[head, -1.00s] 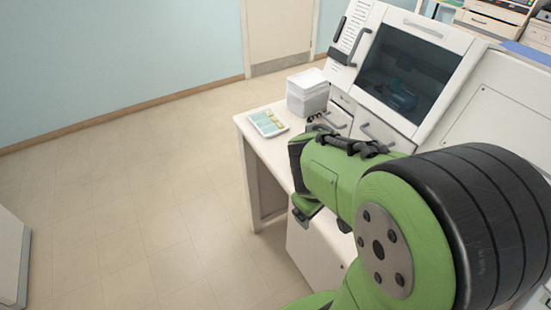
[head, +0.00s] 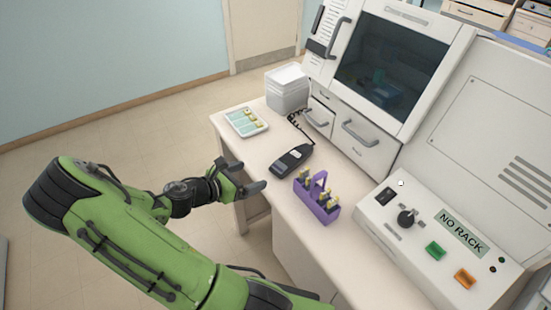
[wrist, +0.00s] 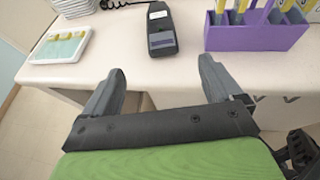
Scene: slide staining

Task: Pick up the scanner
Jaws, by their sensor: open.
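The scanner (head: 291,160) is a dark handheld unit with a grey end, lying on the white bench with a coiled black cord behind it. It also shows in the wrist view (wrist: 162,30), ahead of my fingers and between them in the picture. My gripper (head: 247,177) is open and empty, just off the front edge of the bench, left of the scanner. In the wrist view its two fingers (wrist: 160,83) are spread apart and touch nothing.
A purple rack (head: 318,200) with several slides stands right of the scanner. A slide tray (head: 246,121) and a white container stack (head: 287,90) lie behind it. A control box (head: 430,225) reading NO RACK and a large machine (head: 390,75) bound the right side.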

